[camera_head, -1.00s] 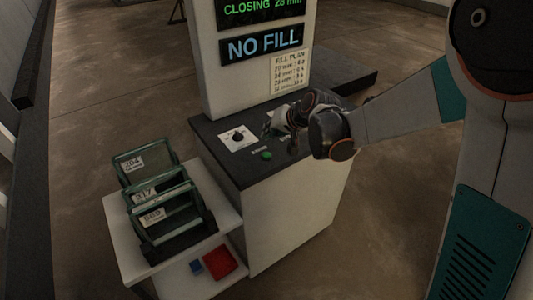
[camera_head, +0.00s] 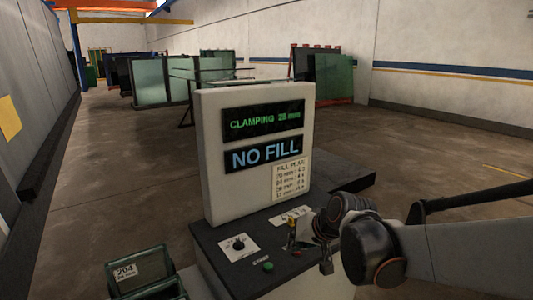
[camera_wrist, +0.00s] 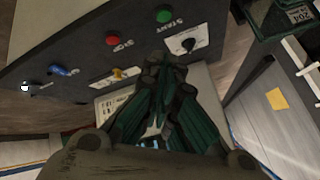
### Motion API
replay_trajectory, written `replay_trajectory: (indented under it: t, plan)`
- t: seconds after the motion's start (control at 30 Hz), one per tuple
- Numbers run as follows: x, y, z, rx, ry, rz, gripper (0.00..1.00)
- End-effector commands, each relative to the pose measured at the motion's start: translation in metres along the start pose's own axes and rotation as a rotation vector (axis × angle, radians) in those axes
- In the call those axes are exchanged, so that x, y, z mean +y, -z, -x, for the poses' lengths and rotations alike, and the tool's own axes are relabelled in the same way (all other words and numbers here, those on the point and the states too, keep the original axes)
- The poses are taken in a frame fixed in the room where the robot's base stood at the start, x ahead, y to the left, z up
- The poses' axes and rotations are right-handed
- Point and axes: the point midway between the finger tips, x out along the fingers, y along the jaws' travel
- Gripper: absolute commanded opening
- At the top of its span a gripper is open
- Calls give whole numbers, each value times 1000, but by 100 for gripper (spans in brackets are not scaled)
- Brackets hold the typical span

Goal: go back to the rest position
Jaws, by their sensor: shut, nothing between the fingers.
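My gripper (camera_wrist: 163,75) is shut and empty, its green fingers together above the control console in the wrist view. In the head view my gripper (camera_head: 297,238) hangs over the right part of the console top (camera_head: 225,262), beside the green button (camera_head: 268,267). My arm reaches in from the right edge. I cannot tell the exact gap between the fingertips and the panel.
The display post (camera_head: 212,180) reads "CLAMPING 28 mm" and "NO FILL". A black dial (camera_head: 239,244) is on the console, and a red button (camera_wrist: 113,38) shows in the wrist view. Open floor lies behind.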

Motion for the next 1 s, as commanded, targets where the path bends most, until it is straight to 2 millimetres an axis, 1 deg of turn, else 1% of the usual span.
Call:
replay_trajectory:
  t: [0.03, 0.2, 0.37, 0.5, 0.7, 0.8, 0.9, 1.0]
  plan:
    - [5, -7, 17, 2, -20, 9, 0]
    - [22, -32, 64, 5, -86, 43, 0]
    - [39, -60, 103, 7, -149, 76, 0]
    - [55, -88, 132, 6, -204, 104, 0]
    - [78, -130, 164, 3, -280, 140, 0]
    - [87, -146, 175, 2, -309, 154, 0]
    - [94, -157, 181, 0, -328, 163, 0]
    - [97, -162, 184, 0, -339, 169, 0]
